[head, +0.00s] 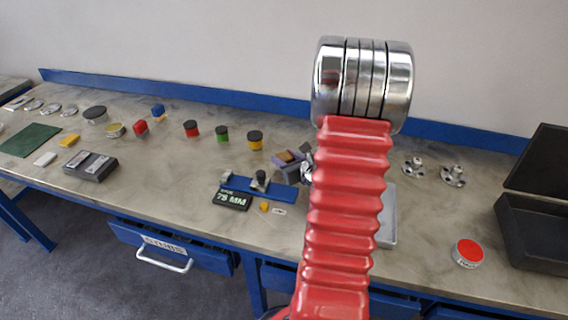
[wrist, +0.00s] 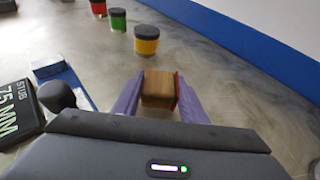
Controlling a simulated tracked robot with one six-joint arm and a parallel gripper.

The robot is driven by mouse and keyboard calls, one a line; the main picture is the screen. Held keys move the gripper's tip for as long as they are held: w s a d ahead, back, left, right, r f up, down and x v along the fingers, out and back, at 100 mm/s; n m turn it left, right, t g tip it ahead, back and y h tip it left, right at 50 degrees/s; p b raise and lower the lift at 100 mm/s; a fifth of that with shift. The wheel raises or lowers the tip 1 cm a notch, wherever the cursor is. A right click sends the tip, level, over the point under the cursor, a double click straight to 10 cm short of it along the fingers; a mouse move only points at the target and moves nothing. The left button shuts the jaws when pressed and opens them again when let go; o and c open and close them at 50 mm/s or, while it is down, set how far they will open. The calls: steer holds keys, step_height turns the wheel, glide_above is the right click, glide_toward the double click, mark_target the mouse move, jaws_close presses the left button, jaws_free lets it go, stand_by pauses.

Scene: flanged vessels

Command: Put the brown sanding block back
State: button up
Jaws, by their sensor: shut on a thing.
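The brown sanding block (wrist: 158,84) sits between the purple fingers of my gripper (wrist: 160,100) in the wrist view, with a thin red strip on its right side. My gripper is shut on it. In the head view my gripper (head: 287,156) is above the middle of the bench, partly hidden behind my red arm. Whether the block touches the bench I cannot tell. No empty spot marked for the block is clear in these views.
A blue stand (head: 262,190) and a black "75 MM" sign (head: 233,200) are close by on the left. Red, green and yellow black-lidded jars (head: 222,133) stand behind. A grey tray (head: 388,220) is right of my arm, and an open black case (head: 535,220) stands far right.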

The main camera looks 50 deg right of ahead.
steer(key=shift+f, duration=0.85)
steer(key=shift+f, duration=0.15)
steer(key=o, duration=1.2)
steer(key=shift+c, duration=0.2)
steer(key=shift+s+r, duration=0.1)
steer(key=shift+r, duration=0.1)
steer(key=v, duration=1.1)
steer(key=shift+s+r, duration=0.15)
steer(key=shift+s, duration=0.25)
